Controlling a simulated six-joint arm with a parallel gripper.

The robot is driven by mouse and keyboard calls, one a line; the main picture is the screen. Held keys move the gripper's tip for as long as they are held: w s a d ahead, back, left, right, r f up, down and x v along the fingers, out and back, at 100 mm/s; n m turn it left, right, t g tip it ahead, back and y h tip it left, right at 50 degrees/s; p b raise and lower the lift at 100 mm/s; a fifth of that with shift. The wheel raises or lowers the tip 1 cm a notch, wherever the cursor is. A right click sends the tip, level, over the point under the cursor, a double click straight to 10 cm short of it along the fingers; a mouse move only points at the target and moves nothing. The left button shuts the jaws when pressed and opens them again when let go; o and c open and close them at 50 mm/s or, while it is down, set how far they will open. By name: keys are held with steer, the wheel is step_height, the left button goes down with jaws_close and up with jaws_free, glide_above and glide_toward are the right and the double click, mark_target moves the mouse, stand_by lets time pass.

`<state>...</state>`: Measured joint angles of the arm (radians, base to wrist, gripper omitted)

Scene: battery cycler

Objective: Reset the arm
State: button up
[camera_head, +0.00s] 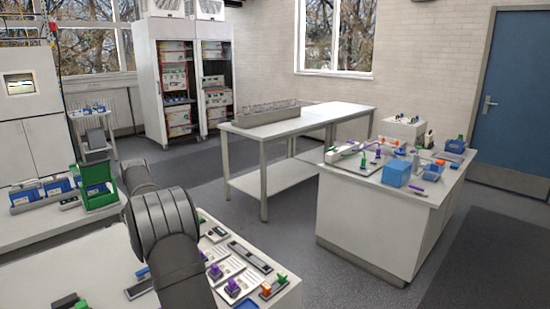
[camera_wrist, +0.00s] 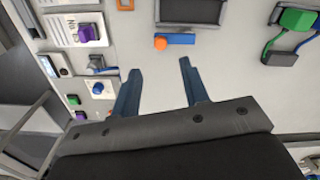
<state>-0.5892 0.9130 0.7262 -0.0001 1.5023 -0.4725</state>
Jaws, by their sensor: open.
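My gripper (camera_wrist: 160,88) shows in the wrist view with its two blue-grey fingers apart and nothing between them. Beyond the fingertips is a pale work surface (camera_wrist: 225,58) with small parts on it. In the head view my dark arm reaches over the near white bench (camera_head: 75,262); the gripper itself cannot be made out there. A blue and orange piece (camera_wrist: 174,41) lies just past the fingertips, apart from them.
In the wrist view, a green connector (camera_wrist: 296,19) lies at upper right and a purple one (camera_wrist: 90,34) at upper left. The head view shows a white island bench (camera_head: 365,225), a long table (camera_head: 285,128), an open cabinet (camera_head: 150,85) and clear grey floor (camera_head: 270,235).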

step_height(320, 180, down, 9)
steer(key=shift+r, duration=0.15)
steer(key=shift+f+m, duration=0.25)
steer(key=shift+m, duration=0.05)
steer(key=s+m, duration=0.1)
steer(key=m, duration=0.1)
steer(key=s+d+m, duration=0.1)
steer(key=m, duration=0.1)
steer(key=shift+d+m, duration=0.1)
steer(key=shift+m, duration=0.2)
steer(key=s+m, duration=0.1)
steer(key=m, duration=0.2)
steer(key=shift+s+d+m, duration=0.1)
steer(key=shift+s+m, duration=0.2)
steer(key=shift+s, duration=0.1)
steer(key=s+m, duration=0.1)
steer(key=m, duration=0.1)
steer(key=s+m, duration=0.1)
steer(key=m, duration=0.1)
steer(key=shift+a, duration=0.2)
steer(key=shift+s+a+m, duration=0.25)
steer(key=shift+s+m, duration=0.1)
steer(key=shift+m, duration=0.8)
steer(key=shift+s+a+m, duration=0.25)
steer(key=shift+s+m, duration=0.1)
steer(key=shift+m, duration=0.8)
